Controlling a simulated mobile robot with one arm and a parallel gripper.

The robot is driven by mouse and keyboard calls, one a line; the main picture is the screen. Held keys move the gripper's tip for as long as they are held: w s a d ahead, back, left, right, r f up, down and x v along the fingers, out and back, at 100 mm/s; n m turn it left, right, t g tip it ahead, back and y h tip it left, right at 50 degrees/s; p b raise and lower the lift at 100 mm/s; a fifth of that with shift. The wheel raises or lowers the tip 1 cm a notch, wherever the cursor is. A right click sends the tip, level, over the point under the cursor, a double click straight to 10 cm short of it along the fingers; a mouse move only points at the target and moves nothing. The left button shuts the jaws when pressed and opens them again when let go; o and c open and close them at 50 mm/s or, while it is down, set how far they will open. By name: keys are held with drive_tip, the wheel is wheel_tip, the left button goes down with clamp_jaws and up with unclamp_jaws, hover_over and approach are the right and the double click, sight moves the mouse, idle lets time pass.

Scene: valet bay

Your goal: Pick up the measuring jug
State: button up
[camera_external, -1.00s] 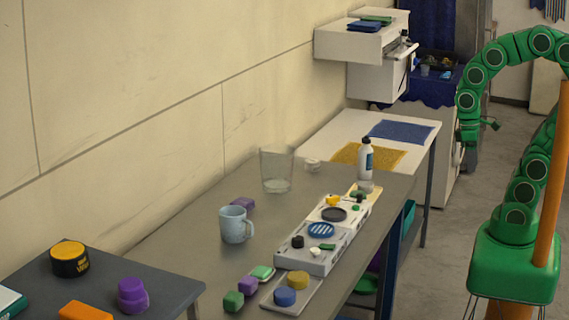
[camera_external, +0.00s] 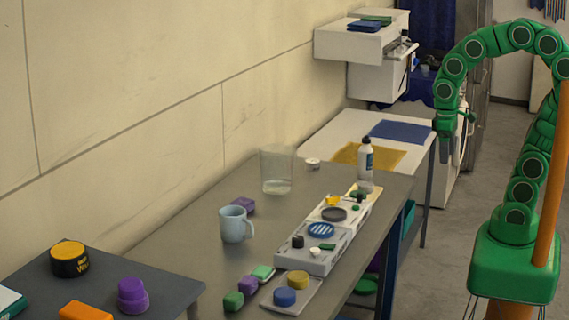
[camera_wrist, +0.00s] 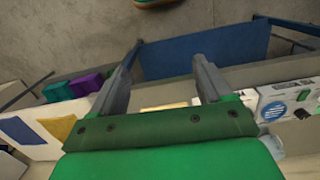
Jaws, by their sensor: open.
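A clear, see-through container (camera_external: 277,170), which looks like the measuring jug, stands upright on the grey table near the wall. I cannot make out a handle or marks on it. A light blue mug (camera_external: 235,224) with a handle stands nearer the camera on the same table. My gripper (camera_external: 448,152) hangs to the right of the table, beyond the white side table's right edge, well apart from the jug. In the wrist view my gripper (camera_wrist: 165,58) has its two fingers spread with nothing held between them. The jug cannot be made out for sure there.
A white bottle (camera_external: 366,160) and a row of light trays (camera_external: 312,262) line the grey table's right side. A purple block (camera_external: 243,205) lies behind the mug. The white side table (camera_external: 335,136) carries a yellow mat (camera_external: 367,156) and a blue mat (camera_external: 400,131). Open floor lies right.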

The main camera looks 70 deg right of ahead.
drive_tip(key=w+d+r+m+t, duration=0.1)
drive_tip(key=w+d+m+t, duration=0.15)
drive_tip(key=w, duration=2.35)
drive_tip(key=t+h, duration=0.1)
drive_tip(key=t, duration=0.2)
hover_over(293, 150)
drive_tip(key=s+d, duration=0.2)
drive_tip(key=d, duration=0.2)
wheel_tip(293, 150, down, 5)
drive_tip(key=shift+w+a+f+m, duration=0.15)
drive_tip(key=shift+w+a+m, duration=0.05)
drive_tip(key=shift+w+m, duration=0.3)
drive_tip(key=shift+a+x, duration=0.1)
drive_tip(key=shift+x, duration=1.75)
drive_tip(key=shift+a+x, duration=0.15)
drive_tip(key=shift+x, duration=1.75)
drive_tip(key=shift+s, duration=0.1)
drive_tip(key=shift+c, duration=0.3)
drive_tip(key=c, duration=1.3)
drive_tip(key=shift+c, duration=0.2)
